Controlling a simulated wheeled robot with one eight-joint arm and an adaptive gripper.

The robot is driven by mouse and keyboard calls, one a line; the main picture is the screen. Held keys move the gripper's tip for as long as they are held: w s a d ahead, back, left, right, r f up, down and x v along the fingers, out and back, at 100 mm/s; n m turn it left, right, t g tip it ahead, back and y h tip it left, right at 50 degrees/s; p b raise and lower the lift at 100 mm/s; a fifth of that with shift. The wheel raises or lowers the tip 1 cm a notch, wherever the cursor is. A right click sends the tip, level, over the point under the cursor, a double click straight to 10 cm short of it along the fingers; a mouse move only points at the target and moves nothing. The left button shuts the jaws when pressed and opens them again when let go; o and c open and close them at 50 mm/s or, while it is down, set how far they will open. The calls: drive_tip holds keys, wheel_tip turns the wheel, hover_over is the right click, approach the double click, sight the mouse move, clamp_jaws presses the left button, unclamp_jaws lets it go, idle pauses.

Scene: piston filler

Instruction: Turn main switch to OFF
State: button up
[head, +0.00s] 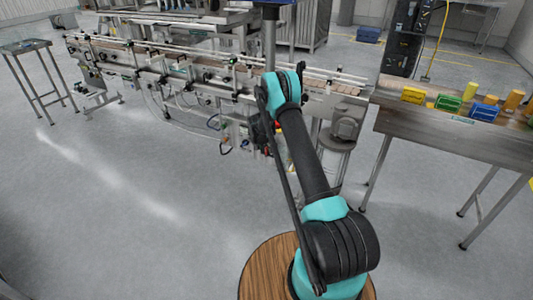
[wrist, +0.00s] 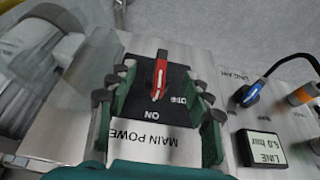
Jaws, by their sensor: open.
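The main switch (wrist: 160,76) is a red handle with a white mark on a black plate in the wrist view. Its label text appears upside down. The white-marked end of the handle points towards ON, with OFF to the right of it. A white MAIN POWER label (wrist: 150,140) lies below. My gripper (wrist: 159,82) is open, with one finger on each side of the handle and gaps visible between them. Whether the fingertips touch the plate is unclear. In the head view my arm largely hides the switch and gripper.
In the head view, the conveyor (head: 190,72) runs behind my arm, and a table (head: 455,132) with coloured blocks stands right.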

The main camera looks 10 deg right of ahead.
sight(266, 156)
drive_tip(key=shift+x, duration=1.6)
drive_tip(key=shift+c, duration=0.6)
clamp_jaws()
drive_tip(key=shift+a+f+g+h, duration=0.1)
drive_tip(key=shift+a+g+h, duration=0.1)
drive_tip(key=shift+g+h, duration=0.55)
drive_tip(key=shift+d+n+g+h, duration=0.15)
drive_tip(key=shift+n+g+h, duration=0.4)
drive_tip(key=shift+h, duration=0.4)
drive_tip(key=shift+o, duration=0.6)
unclamp_jaws()
drive_tip(key=v, duration=1.2)
